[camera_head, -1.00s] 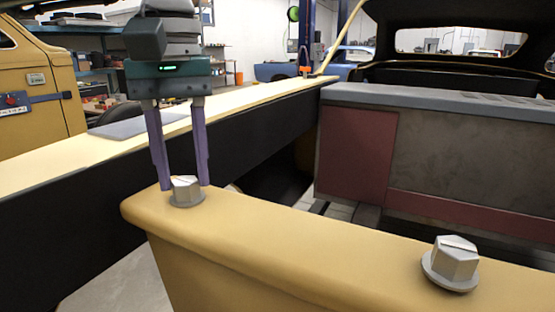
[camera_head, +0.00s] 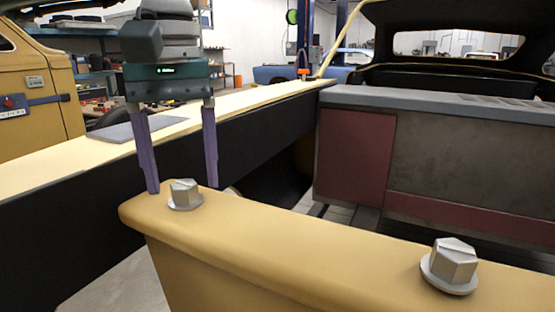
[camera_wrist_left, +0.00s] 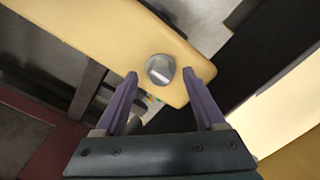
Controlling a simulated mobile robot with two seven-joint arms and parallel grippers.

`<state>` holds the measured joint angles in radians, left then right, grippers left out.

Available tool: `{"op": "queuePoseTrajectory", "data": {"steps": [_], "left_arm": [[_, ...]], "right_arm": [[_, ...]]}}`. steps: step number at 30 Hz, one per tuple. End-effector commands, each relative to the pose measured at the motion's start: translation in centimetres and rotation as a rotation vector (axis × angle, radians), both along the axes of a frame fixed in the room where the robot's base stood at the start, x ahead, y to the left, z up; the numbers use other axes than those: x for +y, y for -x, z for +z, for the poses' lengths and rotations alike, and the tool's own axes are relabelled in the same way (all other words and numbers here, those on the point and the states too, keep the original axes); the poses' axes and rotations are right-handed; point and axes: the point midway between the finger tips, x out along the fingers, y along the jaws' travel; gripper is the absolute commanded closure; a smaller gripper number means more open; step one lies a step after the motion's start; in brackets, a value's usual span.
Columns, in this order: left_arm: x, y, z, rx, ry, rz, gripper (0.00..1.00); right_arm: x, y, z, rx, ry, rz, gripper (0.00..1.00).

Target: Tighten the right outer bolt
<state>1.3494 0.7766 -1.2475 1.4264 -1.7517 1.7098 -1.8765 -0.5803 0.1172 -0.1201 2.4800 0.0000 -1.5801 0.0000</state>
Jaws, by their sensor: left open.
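Two grey hex bolts with washers sit on the yellow beam (camera_head: 300,250). One bolt (camera_head: 184,193) is at the beam's left end, and the other bolt (camera_head: 452,262) is further right. Which one the task calls the right outer bolt, I cannot tell for sure. My left gripper (camera_head: 182,187) points down at the left-end bolt, open, with its purple fingers on either side and apart from it. In the left wrist view this bolt (camera_wrist_left: 160,69) shows a light line on its head and lies between the fingertips (camera_wrist_left: 161,73). My right gripper is not in view.
A long dark rail with a pale top (camera_head: 250,100) runs behind the gripper. A grey and red panel (camera_head: 460,150) stands behind the beam at right. A yellow vehicle (camera_head: 35,95) and shelves are in the background. The beam top between the bolts is clear.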

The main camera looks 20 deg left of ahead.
Motion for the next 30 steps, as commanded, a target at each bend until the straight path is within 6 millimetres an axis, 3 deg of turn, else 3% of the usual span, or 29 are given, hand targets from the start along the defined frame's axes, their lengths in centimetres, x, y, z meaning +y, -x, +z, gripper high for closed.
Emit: {"op": "queuePoseTrajectory", "data": {"steps": [5, 18, 23, 30], "left_arm": [[0.0, -0.1, 0.7, -0.003, 0.0, 0.001, 0.28], [0.0, -0.1, 8.7, -0.003, 0.001, 0.0, 0.28], [0.0, 0.0, 9.9, -0.001, 0.0, 0.0, 0.28], [0.0, 0.0, 10.0, 0.0, 0.0, 0.0, 0.28]], "right_arm": [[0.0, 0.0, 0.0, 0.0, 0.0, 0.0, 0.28], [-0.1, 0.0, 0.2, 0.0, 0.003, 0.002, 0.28], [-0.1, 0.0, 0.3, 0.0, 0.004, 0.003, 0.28], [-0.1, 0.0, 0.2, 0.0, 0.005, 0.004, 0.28]]}}
